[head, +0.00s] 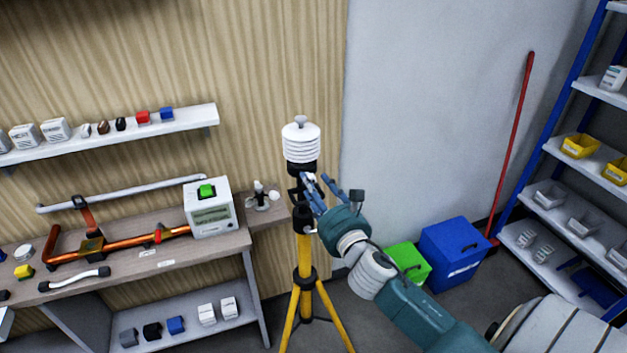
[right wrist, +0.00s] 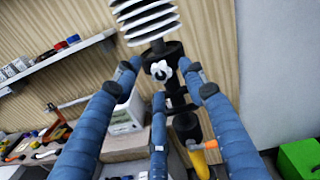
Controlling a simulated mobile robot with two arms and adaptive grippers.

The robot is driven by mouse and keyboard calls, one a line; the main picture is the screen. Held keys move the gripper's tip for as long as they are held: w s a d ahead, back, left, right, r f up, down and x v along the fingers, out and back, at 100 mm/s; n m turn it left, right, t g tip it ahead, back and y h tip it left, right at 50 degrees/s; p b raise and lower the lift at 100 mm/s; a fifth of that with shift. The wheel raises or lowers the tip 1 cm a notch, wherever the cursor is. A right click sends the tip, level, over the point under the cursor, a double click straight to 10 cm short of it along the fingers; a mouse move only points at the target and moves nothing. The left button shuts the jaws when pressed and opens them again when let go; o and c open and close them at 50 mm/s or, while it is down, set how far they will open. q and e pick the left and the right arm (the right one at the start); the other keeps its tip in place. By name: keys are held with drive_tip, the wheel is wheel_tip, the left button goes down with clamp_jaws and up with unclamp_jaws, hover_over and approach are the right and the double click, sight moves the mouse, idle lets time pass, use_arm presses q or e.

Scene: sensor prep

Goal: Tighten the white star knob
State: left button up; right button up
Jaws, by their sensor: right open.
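The white star knob (right wrist: 161,71) is on the black collar below the white louvred sensor (right wrist: 145,20), between my fingertips in the right wrist view. In the head view the sensor (head: 301,142) sits on top of a yellow tripod (head: 305,272). The knob is too small and too covered by my fingers to make out clearly there. My right gripper (head: 318,188) is open, with its blue fingers pointing at the collar. In the right wrist view its fingers (right wrist: 160,85) spread around the knob, and I see no clear contact. My left gripper is not in view.
A workbench (head: 160,262) with a white meter box (head: 209,208) and copper pipe stands left of the tripod. A wall shelf (head: 110,132) is above it. Green (head: 408,262) and blue (head: 452,252) boxes stand on the floor to the right, near a blue-framed rack (head: 560,135).

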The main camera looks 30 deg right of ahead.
drive_tip(key=shift+w+d, duration=0.15)
drive_tip(key=shift+w, duration=0.35)
drive_tip(key=shift+c, duration=0.3)
drive_tip(key=c, duration=0.9)
clamp_jaws()
